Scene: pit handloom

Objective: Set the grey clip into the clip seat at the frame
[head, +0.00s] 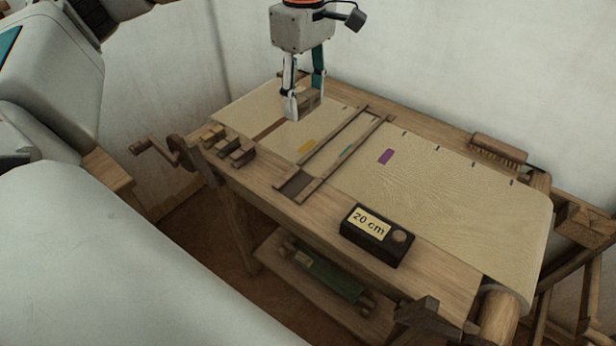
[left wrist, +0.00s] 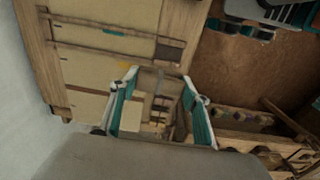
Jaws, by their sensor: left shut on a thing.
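My left gripper (head: 304,104) hangs over the cloth on the loom table, near its far left part. Its fingers are apart but shut on a small grey-brown piece (head: 309,97), which I take to be the grey clip. In the left wrist view, the gripper (left wrist: 158,77) has a similar bar between its white fingertips; its outline there is unclear. I cannot pick out the clip seat with certainty in either view. My right gripper is not in view.
The wooden frame carries beige cloth (head: 440,190) crossed by two bars (head: 350,140). Several small wooden blocks (head: 228,146) sit at the left edge near a crank (head: 160,148). A black "20 cm" box (head: 377,235) stands in front. A brush (head: 498,150) lies at the back right.

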